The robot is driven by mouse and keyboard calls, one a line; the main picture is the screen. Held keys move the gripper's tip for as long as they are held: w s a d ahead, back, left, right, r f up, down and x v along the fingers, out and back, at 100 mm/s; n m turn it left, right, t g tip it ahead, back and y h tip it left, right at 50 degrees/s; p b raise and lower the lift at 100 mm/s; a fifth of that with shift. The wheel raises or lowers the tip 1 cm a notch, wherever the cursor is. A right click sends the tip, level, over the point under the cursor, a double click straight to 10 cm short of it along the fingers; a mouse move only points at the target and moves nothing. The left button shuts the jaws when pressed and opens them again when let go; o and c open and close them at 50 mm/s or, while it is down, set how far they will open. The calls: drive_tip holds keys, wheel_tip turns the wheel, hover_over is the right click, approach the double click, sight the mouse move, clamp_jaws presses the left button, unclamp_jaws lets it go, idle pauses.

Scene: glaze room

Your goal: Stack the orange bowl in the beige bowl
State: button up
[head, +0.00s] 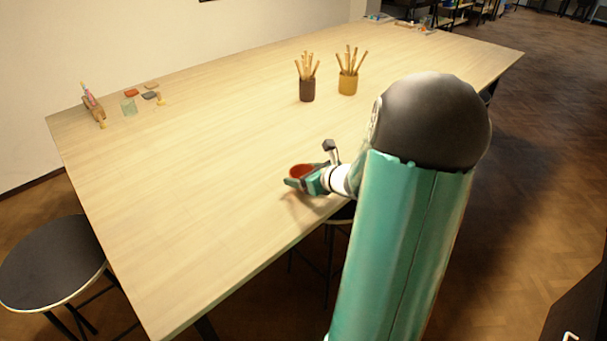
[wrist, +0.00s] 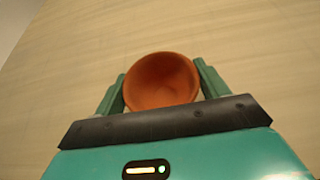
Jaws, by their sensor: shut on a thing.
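The orange bowl (wrist: 162,80) is between the two green fingers of my gripper (wrist: 160,85) in the wrist view, with its open side showing. In the head view the orange bowl (head: 301,171) shows at the end of my gripper (head: 298,181), over the near edge of the table. My gripper is shut on the bowl. I cannot tell how far the bowl is above the table top. I do not see the beige bowl in either view; my arm covers part of the table on the right.
The long wooden table (head: 200,200) is mostly clear. A black stool (head: 52,262) stands at the left.

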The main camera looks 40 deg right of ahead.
drive_tip(key=shift+f, duration=0.1)
drive_tip(key=shift+f, duration=0.1)
drive_tip(key=o, duration=1)
drive_tip(key=v, duration=1.4)
drive_tip(key=shift+a+f, duration=0.1)
drive_tip(key=shift+f, duration=0.05)
